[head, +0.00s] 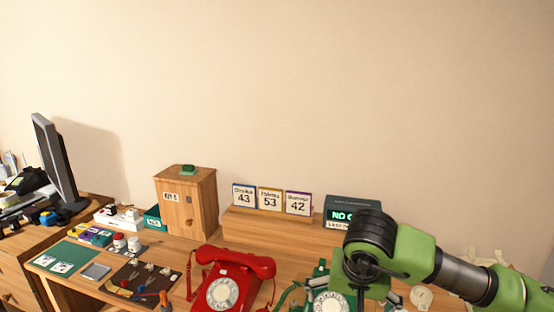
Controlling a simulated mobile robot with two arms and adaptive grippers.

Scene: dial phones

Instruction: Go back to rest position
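My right arm, green and black, comes in from the right. Its gripper (362,292) points down over the green dial phone (320,299). The wrist hides much of that phone and most of the fingers, so I cannot tell whether the gripper is open or touching the phone. A red dial phone (233,275) stands to the left of the green one, with its handset on top. My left gripper is not in view.
Behind the phones a wooden ledge (265,234) holds three number cards (270,200). A dark sign box (352,202) stands at its right, a wooden cabinet (186,203) at its left. Small items, a tool mat (137,279) and a monitor (54,162) are further left. Above is bare wall.

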